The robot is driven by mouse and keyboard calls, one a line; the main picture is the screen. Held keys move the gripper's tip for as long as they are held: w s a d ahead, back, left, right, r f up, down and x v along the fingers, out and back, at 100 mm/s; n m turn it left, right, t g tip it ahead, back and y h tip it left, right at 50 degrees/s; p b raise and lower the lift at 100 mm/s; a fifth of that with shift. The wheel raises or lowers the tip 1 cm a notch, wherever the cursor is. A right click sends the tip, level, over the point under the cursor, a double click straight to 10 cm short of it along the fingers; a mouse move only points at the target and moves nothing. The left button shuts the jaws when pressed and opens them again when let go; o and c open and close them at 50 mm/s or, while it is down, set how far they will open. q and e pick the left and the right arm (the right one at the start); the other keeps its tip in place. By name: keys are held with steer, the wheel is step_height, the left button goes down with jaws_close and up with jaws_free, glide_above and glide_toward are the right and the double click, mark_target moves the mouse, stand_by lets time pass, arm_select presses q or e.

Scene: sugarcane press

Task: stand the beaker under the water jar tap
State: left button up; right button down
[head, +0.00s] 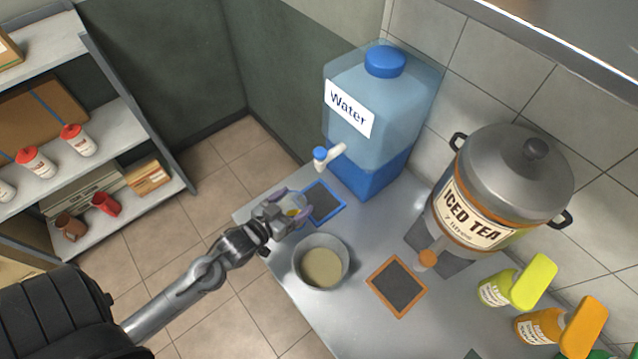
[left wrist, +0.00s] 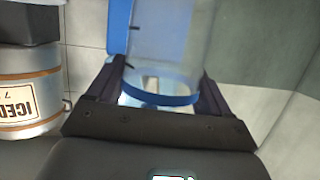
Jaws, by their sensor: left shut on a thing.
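The water jar (head: 388,115) is a large blue see-through container with a blue cap, standing at the back of the counter. Its white tap (head: 331,157) with a blue knob points left, above a dark blue-edged mat (head: 326,204). My left gripper (head: 291,207) is shut on the clear beaker (head: 293,200), left of the mat and to the lower left of the tap. In the left wrist view the beaker (left wrist: 170,45) sits between the two fingers (left wrist: 160,88), with a blue band round it. Its exact height above the counter is unclear. My right gripper is out of view.
A metal bowl (head: 321,262) with pale contents stands just below the mat. The iced tea urn (head: 500,195), an orange-edged mat (head: 397,286) and sauce bottles (head: 517,281) are to the right. A shelf (head: 130,135) stands at the left, beyond bare floor.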

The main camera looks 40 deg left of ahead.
arm_select(q)
steer(key=x, duration=1.1)
steer(key=shift+w, duration=0.3)
steer(key=shift+f, duration=0.2)
steer(key=o, duration=1.4)
steer(key=shift+f+b, duration=0.1)
steer(key=shift+b, duration=0.2)
